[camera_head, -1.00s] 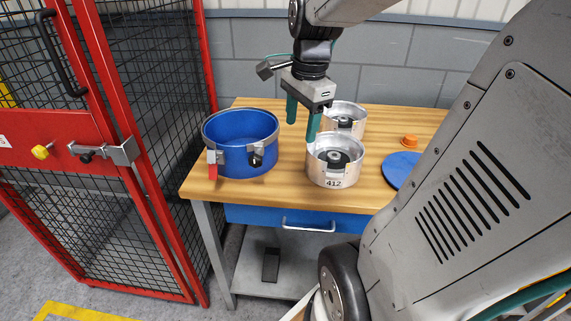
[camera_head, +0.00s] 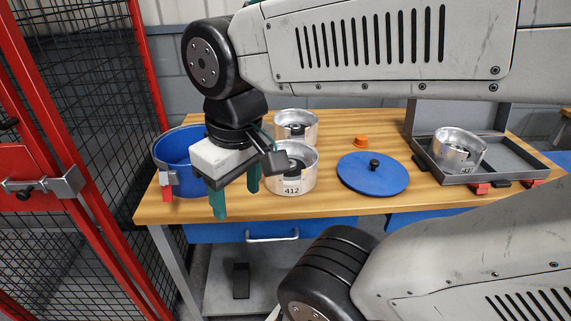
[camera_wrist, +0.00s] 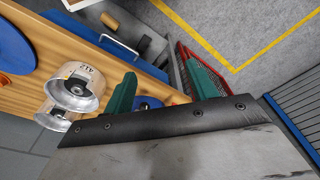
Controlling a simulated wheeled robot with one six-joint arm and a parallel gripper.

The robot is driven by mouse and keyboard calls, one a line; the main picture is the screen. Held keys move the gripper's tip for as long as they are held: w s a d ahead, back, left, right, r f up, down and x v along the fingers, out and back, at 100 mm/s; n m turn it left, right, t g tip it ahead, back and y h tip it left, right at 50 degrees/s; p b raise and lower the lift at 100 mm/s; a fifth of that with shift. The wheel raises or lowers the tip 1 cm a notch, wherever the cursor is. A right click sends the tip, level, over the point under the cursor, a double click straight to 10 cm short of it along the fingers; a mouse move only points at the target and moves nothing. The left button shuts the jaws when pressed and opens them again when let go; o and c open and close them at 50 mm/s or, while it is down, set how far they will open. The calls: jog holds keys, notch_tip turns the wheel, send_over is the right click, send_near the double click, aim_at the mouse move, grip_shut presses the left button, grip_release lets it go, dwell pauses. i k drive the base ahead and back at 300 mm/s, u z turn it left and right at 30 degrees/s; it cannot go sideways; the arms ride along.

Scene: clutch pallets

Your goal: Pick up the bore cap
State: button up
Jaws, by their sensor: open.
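The bore cap looks to be the small orange cap (camera_head: 361,141) on the wooden table, behind the blue lid. In the wrist view a bit of orange (camera_wrist: 4,80) shows at the left edge. My gripper (camera_head: 236,198) is open and empty, well left of the cap, in front of the blue pot and the metal cup marked 412. Its two green fingers point down in the head view and also show in the wrist view (camera_wrist: 160,78). Nothing is between them.
The blue pot (camera_head: 175,157) is partly hidden by my gripper. Metal cup 412 (camera_head: 292,185) and another cup (camera_head: 306,118) stand left of the cap. The blue lid (camera_head: 372,178) has a black knob. A grey tray (camera_head: 490,178) holds a cup (camera_head: 456,150). A red cage stands left.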

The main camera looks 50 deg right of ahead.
aim_at(362, 141)
jog(key=z, duration=0.9)
jog(key=k, duration=0.8)
jog(key=z, duration=0.75)
jog(key=i, duration=1)
